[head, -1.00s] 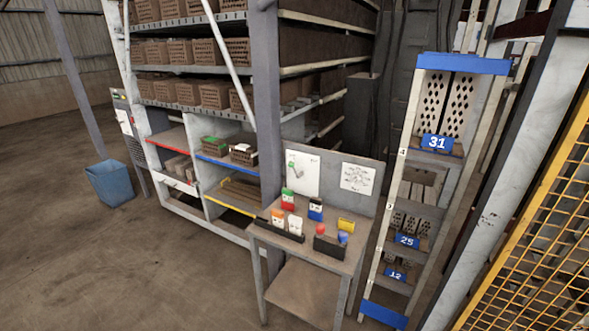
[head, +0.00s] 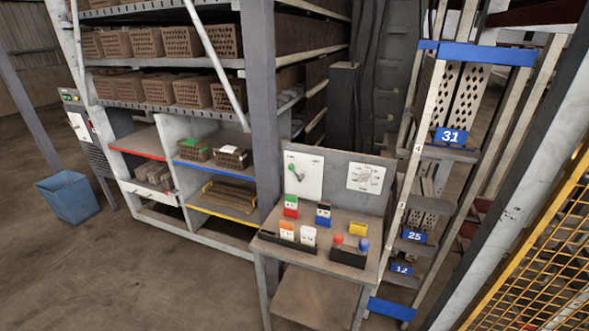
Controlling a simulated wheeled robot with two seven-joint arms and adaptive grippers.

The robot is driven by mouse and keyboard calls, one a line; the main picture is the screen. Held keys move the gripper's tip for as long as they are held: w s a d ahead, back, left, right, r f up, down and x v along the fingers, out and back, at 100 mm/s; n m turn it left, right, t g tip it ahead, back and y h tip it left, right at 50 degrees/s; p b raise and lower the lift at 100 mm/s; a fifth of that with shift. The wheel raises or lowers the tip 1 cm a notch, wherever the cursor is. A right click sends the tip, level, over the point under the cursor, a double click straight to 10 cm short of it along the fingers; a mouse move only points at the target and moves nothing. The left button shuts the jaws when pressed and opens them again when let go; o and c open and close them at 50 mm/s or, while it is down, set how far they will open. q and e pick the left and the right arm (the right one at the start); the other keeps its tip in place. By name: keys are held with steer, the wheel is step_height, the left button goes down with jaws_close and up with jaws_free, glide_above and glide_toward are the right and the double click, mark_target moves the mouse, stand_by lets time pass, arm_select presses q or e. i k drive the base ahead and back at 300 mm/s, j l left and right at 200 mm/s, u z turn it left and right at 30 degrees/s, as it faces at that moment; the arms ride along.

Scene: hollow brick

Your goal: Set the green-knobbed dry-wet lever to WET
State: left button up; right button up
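The lever with the green knob (head: 293,168) is on a white plate (head: 305,185) fixed to the upright back panel of a small work table (head: 275,222). Its green knob sits at the upper left of the plate, with the lever's pivot a little lower and to the right. The markings on the plate are too small to read, so I cannot tell which end is WET. Neither of my grippers is in view.
Coloured card boxes (head: 290,205) and a dark holder with red and blue knobs (head: 347,258) stand on the table. A brick rack (head: 160,62) is behind left, a blue-numbered rack (head: 450,137) and yellow mesh fence (head: 545,255) right. Floor (head: 120,285) in front is clear.

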mark_target(292, 167)
steer(key=i+j+z, duration=0.35)
steer(key=j, duration=0.65)
steer(key=i+j+z, duration=0.1)
steer(key=j+z, duration=0.2)
steer(key=j, duration=0.75)
steer(key=j+z, duration=0.35)
steer(key=j, duration=0.7)
steer(key=i+j, duration=0.05)
